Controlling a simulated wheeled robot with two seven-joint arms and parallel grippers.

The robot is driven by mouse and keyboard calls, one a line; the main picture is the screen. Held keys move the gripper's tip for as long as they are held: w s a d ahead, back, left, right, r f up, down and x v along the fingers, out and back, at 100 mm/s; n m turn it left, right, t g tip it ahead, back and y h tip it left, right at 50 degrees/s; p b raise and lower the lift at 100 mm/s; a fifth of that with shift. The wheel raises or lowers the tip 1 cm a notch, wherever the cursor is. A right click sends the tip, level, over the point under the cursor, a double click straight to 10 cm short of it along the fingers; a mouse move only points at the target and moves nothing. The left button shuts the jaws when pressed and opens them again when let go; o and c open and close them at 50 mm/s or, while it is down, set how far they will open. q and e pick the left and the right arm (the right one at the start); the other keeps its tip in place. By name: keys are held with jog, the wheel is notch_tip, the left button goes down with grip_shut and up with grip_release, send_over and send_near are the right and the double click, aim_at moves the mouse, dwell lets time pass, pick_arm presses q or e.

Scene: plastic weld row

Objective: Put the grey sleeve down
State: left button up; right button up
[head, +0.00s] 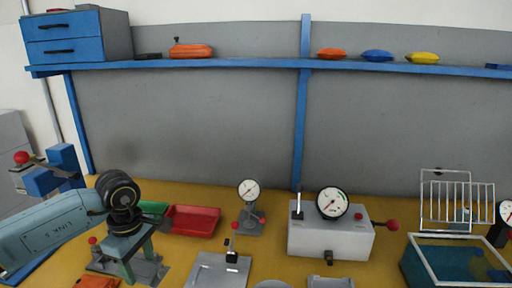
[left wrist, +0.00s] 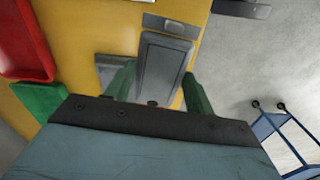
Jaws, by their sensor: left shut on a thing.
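My left gripper (head: 134,258) is low over the left part of the yellow bench, fingers pointing down, beside a grey fixture with a red knob (head: 93,241). In the left wrist view its two green fingers (left wrist: 160,90) stand on either side of a grey rectangular piece with a darker rim, which I take for the grey sleeve (left wrist: 160,65). The gripper is shut on it. The lower end of the sleeve is hidden by the gripper body, and I cannot tell whether it touches the bench. My right gripper is not in view.
A red tray (head: 192,220) and a green tray (head: 153,208) lie just behind the gripper. A dial gauge (head: 249,191) and a grey dial box (head: 331,238) stand to the right. The bench edge is close in the left wrist view, with a blue cart (left wrist: 285,135) beyond.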

pick_arm(q)
jog(key=s+d+m, duration=0.1)
jog(key=d+m, duration=0.1)
jog(key=m, duration=0.2)
jog(key=s+d+r+m, duration=0.1)
jog(key=d+m, duration=0.2)
jog(key=m, duration=0.1)
jog(key=s+d+r+m, duration=0.1)
jog(key=s+d+m, duration=0.1)
jog(key=m, duration=0.3)
jog(key=shift+d+r, duration=0.25)
jog(key=shift+d, duration=0.15)
jog(key=m, duration=0.1)
jog(key=s+d+m, duration=0.1)
jog(key=shift+r+m, duration=0.15)
jog(key=shift+m, duration=0.25)
